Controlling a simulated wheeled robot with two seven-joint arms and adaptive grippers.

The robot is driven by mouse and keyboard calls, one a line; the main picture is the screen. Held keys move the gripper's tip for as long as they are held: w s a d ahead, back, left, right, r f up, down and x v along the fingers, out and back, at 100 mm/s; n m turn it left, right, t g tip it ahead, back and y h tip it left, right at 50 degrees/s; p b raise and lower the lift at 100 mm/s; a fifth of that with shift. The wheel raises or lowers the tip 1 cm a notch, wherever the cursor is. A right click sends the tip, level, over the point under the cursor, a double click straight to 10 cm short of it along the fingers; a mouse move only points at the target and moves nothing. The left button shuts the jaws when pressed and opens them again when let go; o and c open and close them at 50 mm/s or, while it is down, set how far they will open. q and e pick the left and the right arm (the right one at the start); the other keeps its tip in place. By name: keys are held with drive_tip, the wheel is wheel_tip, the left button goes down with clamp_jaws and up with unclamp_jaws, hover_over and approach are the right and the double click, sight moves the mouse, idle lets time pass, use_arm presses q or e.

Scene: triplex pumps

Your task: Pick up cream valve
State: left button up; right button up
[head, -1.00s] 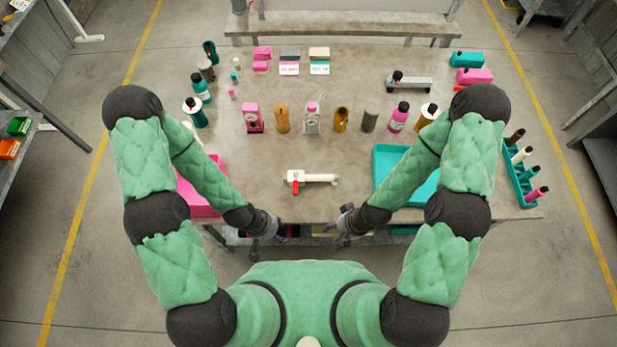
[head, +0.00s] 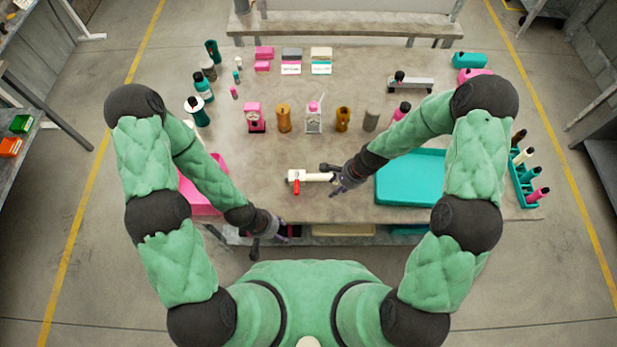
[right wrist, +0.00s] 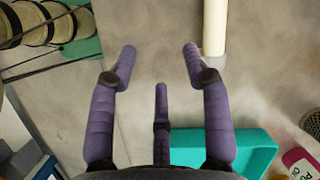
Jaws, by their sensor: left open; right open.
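The cream valve (head: 312,177) lies on the bare front middle of the table, with a red handle at its left end. In the right wrist view, part of its cream pipe (right wrist: 215,28) shows at the top, beside the right fingertip. My right gripper (head: 331,181) is open at the valve's right end; its spread fingers show in the right wrist view (right wrist: 159,55), with nothing between them. I cannot tell whether a finger touches the pipe. My left gripper (head: 268,244) is open and empty near the table's front edge, below and left of the valve.
A teal tray (head: 411,196) lies right of the valve, under my right forearm. A pink tray (head: 203,208) is at the left front. Several bottles and canisters, including an amber one (head: 284,119), stand in a row behind. The table around the valve is clear.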

drive_tip(key=w+r+m, duration=0.5)
drive_tip(key=w, duration=0.1)
hover_over(322, 178)
drive_tip(key=d, duration=0.2)
drive_tip(key=f, duration=0.5)
drive_tip(key=shift+w, duration=0.25)
drive_tip(key=shift+s+x, duration=0.2)
drive_tip(key=shift+x, duration=2.8)
drive_tip(key=shift+d, duration=0.15)
clamp_jaws()
